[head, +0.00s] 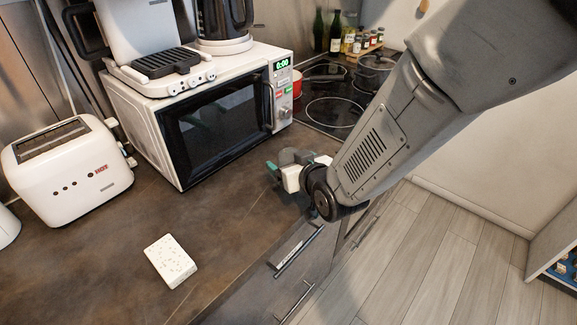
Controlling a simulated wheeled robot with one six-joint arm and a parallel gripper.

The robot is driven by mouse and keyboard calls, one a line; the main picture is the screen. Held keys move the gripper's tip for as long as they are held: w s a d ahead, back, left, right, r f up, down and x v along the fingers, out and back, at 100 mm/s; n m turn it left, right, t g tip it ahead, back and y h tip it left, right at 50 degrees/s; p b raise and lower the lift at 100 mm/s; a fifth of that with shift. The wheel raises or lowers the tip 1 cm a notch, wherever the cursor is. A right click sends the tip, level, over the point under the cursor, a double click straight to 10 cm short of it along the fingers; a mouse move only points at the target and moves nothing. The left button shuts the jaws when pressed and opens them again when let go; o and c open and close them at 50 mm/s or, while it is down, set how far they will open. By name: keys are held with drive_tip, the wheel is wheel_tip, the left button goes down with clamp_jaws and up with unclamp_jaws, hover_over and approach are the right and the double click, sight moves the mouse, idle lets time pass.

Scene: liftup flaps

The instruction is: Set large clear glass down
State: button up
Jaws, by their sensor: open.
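My gripper (276,170) is in front of the microwave's right side, over or near the front part of the counter (215,235). Its teal fingertips point left and its jaws are open. My arm comes in from the upper right and hides part of the gripper and the counter behind it. I cannot make out a large clear glass in this view. Whether one stands close to the fingers or behind the arm cannot be told.
A white toaster (72,170) stands at left. A white speckled block (170,261) lies on the counter. The hob (335,112) is behind my gripper. The counter between toaster and gripper is mostly clear.

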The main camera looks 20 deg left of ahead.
drive_tip(key=shift+x, duration=1.05)
drive_tip(key=c, duration=1.3)
drive_tip(key=shift+r, duration=0.1)
